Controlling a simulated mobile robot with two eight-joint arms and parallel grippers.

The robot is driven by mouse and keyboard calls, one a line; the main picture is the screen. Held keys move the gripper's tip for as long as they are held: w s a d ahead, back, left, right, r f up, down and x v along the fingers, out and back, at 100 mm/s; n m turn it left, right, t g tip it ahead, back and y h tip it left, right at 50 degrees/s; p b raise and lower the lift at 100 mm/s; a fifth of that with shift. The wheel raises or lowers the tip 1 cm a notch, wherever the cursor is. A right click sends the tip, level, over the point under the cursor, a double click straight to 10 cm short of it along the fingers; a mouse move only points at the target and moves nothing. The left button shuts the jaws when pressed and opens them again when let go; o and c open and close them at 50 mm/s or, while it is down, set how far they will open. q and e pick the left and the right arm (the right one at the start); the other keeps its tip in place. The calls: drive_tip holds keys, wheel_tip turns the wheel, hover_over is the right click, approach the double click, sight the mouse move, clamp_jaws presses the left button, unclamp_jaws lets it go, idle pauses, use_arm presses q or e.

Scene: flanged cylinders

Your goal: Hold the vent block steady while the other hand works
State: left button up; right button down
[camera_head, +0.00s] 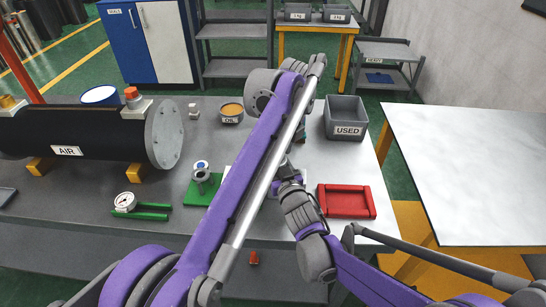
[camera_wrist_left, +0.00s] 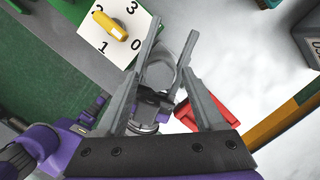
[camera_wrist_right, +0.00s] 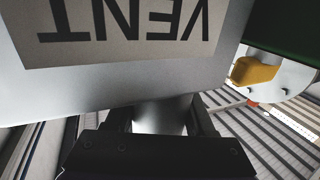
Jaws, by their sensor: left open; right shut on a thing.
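In the right wrist view the vent block (camera_wrist_right: 110,80) is a large pale grey body with an upside-down VENT label, filling the upper part. My right gripper (camera_wrist_right: 161,112) is shut on a pale round part at its lower edge. In the left wrist view my left gripper (camera_wrist_left: 172,36) is open. A grey round part (camera_wrist_left: 160,70) shows between its fingers, with my right wrist behind it; I cannot tell whether they touch. A white number plate (camera_wrist_left: 105,20) with a yellow pointer (camera_wrist_left: 117,32) lies beside the fingers. In the head view my left arm hides most of this area.
A black AIR tank (camera_head: 90,133) lies at the left on the bench. A gauge (camera_head: 126,201), a green plate (camera_head: 198,191), an oil tin (camera_head: 231,115), a grey USED bin (camera_head: 345,118) and a red tray (camera_head: 346,201) surround the arms. A pale table (camera_head: 480,160) stands at the right.

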use_arm(q)
drive_tip(key=shift+w+a+r, duration=0.1)
drive_tip(key=shift+w+a, duration=0.1)
drive_tip(key=shift+a, duration=0.05)
idle(0.4)
